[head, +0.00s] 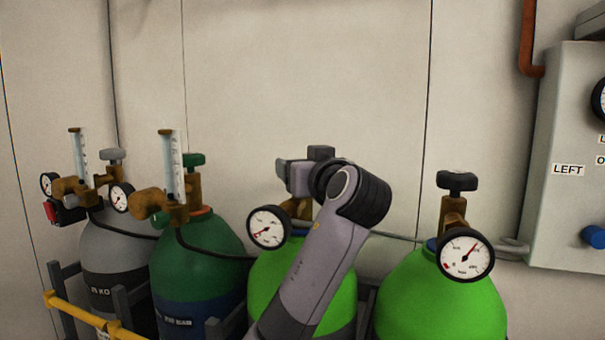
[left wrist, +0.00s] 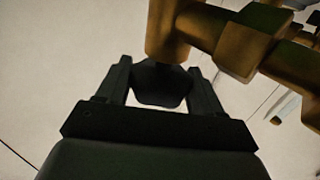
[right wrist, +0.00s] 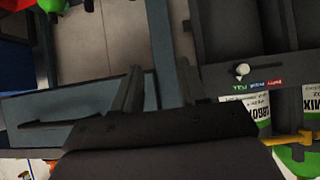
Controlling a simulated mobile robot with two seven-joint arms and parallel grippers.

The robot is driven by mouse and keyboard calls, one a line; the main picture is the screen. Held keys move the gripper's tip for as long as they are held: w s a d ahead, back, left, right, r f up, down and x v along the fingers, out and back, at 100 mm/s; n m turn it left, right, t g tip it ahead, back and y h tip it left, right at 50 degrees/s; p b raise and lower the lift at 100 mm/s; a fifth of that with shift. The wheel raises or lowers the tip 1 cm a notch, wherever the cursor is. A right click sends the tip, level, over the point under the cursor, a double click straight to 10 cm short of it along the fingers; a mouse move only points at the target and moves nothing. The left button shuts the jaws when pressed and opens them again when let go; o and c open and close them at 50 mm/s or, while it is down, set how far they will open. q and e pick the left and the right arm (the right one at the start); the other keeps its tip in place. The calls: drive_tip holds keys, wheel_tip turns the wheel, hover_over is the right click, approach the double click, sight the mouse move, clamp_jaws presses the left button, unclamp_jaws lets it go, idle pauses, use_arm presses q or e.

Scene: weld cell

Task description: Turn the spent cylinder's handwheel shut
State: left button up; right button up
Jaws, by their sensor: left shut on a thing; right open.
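The spent cylinder (head: 262,290) is the left one of two bright green cylinders; its gauge (head: 268,228) has its needle toward the lower left. My left gripper (head: 305,172) is at the top of its brass valve, and my forearm covers part of the cylinder. In the left wrist view the black handwheel (left wrist: 160,84) sits between the two fingers of my left gripper (left wrist: 160,82), which is shut on it. The brass valve body (left wrist: 240,45) is beside it. My right gripper (right wrist: 160,75) is open and empty in the right wrist view, away from the cylinders' valves.
The other bright green cylinder (head: 440,300) stands to the right, its gauge (head: 466,254) needle toward the upper right. A dark green cylinder (head: 200,255) and a grey cylinder (head: 112,255) with flowmeters stand left. A yellow rail (head: 85,315) runs in front. A grey panel (head: 565,200) is at right.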

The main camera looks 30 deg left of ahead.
use_arm(q)
drive_tip(key=shift+m+t+h, duration=0.5)
drive_tip(key=shift+t, duration=0.1)
drive_tip(key=shift+r+m+t+h, duration=0.15)
drive_tip(key=shift+m+t+h, duration=0.75)
drive_tip(key=shift+t+h, duration=0.1)
drive_tip(key=o, duration=1)
drive_tip(key=shift+s+d, duration=0.1)
drive_tip(key=shift+s+d+b, duration=0.2)
drive_tip(key=shift+b, duration=0.1)
drive_tip(key=b+v, duration=0.1)
drive_tip(key=v, duration=0.5)
drive_tip(key=shift+s, duration=0.2)
